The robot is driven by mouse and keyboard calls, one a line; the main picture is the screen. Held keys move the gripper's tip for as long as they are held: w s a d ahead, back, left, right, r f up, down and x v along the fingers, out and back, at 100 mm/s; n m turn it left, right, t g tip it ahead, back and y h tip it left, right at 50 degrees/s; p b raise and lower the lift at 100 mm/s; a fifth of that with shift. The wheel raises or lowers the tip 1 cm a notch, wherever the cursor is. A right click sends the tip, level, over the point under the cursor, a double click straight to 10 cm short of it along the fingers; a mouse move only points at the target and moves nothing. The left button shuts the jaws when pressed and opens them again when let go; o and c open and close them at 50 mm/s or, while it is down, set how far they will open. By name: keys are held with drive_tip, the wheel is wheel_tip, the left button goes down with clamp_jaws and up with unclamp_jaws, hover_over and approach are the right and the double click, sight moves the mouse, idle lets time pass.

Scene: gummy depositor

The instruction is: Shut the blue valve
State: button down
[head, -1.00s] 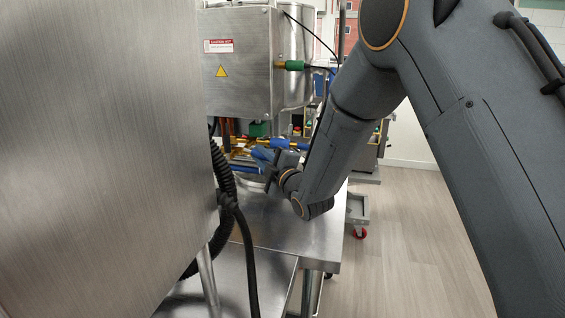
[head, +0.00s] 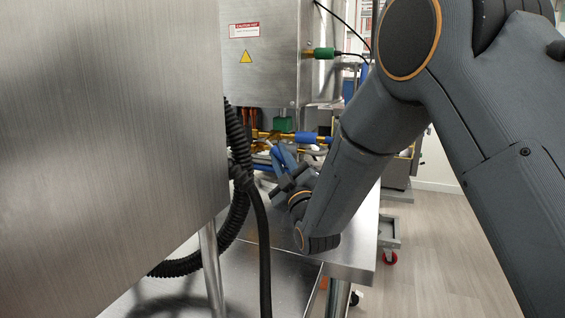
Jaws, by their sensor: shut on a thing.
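The blue valve (head: 289,156) is a blue lever handle under the steel depositor box, above the steel table; it sits tilted. My gripper (head: 282,172) reaches it from the right and is shut on it, its dark fingers around the blue lever. The fingers and my wrist hide part of the handle and its pivot. Another blue handle (head: 307,138) lies level on the brass piping just above and behind.
A large steel panel (head: 105,150) fills the left. Black hoses (head: 240,175) hang beside it. The steel table (head: 340,255) has a bare front right area. A cart wheel (head: 390,258) and open floor lie to the right.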

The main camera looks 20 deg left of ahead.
drive_tip(key=shift+f, duration=0.15)
idle(0.3)
drive_tip(key=c, duration=1.7)
unclamp_jaws()
drive_tip(key=shift+o, duration=0.2)
drive_tip(key=b+v, duration=0.1)
drive_tip(key=v, duration=0.6)
drive_tip(key=shift+s+d, duration=0.15)
drive_tip(key=shift+s, duration=0.15)
drive_tip(key=shift+f, duration=0.15)
